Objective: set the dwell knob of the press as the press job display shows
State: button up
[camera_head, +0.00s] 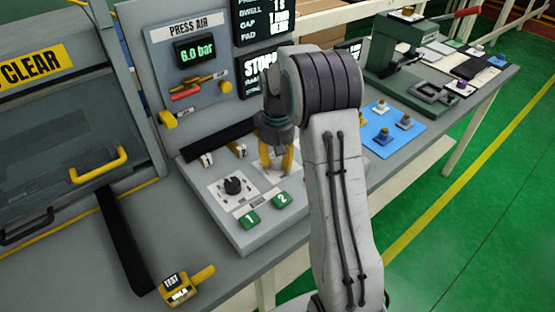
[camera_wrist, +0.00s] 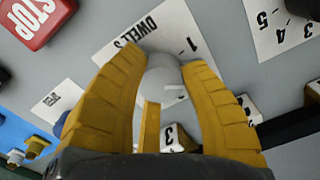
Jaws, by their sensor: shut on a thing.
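The press job display (camera_head: 266,20) is a black screen at the top of the head view, partly cut off. Its dwell row appears to read 1 S. My gripper (camera_head: 276,172) points down at the press control box (camera_head: 262,232). In the wrist view my yellow fingers (camera_wrist: 165,72) are closed around the grey dwell knob (camera_wrist: 161,77). The knob stands on a white plate (camera_wrist: 136,36) marked DWELL S, with 1 and 3 visible. A pale mark shows on the knob, but I cannot tell which number it faces. The fingers hide part of the scale.
A black knob (camera_head: 232,185) on a numbered plate is left of my gripper. Green buttons 1 (camera_head: 250,219) and 2 (camera_head: 282,199) lie in front. A red STOP button (camera_wrist: 38,20) shows in the wrist view. A blue board (camera_head: 390,133) lies right of my arm.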

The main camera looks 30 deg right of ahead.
jog(key=n, duration=0.4)
jog(key=shift+w+r, duration=0.1)
jog(key=shift+w, duration=0.1)
jog(key=shift+a+n, duration=0.15)
jog(key=shift+n, duration=1.65)
jog(key=o, duration=1)
jog(key=shift+a, duration=0.2)
jog(key=shift+o, duration=0.9)
jog(key=shift+d, duration=0.15)
notch_tip(320, 180, up, 12)
